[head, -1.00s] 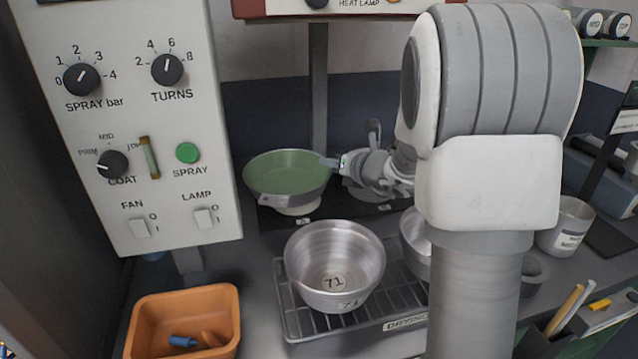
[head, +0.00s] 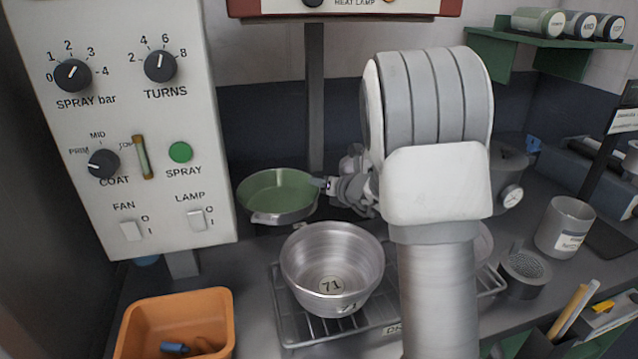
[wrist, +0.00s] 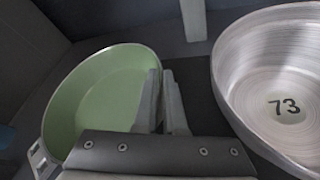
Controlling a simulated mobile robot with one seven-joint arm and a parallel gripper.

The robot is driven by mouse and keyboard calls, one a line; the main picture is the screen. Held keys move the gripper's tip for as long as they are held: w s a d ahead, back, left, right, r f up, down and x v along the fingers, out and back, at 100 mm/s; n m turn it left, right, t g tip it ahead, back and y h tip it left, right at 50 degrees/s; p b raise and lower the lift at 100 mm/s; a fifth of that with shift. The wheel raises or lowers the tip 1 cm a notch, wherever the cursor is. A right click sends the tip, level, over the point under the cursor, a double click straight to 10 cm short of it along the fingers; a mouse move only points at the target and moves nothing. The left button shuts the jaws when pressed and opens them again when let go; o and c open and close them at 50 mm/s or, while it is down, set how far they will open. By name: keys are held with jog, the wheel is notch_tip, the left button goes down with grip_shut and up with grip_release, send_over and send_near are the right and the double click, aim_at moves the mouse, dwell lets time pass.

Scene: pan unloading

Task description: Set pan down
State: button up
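The pan (head: 280,193) has a green inside and a grey metal outside. It is left of centre in the head view, behind the rack, and looks nearly level. My gripper (head: 326,186) is at the pan's right rim. In the wrist view, the two fingers (wrist: 163,103) are close together with the rim of the green pan (wrist: 100,95) between them. My arm hides part of the area right of the pan. Whether the pan's underside touches anything is hidden.
A bare metal pan marked 71 (head: 332,262) sits on a wire drying rack (head: 300,325) in front. A control panel (head: 125,130) stands left, an orange bin (head: 128,325) front left.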

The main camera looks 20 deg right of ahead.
jog(key=o, duration=0.4)
jog(key=shift+r, duration=0.2)
jog(key=p+v, duration=0.1)
jog(key=v, duration=1.1)
jog(key=shift+p, duration=0.4)
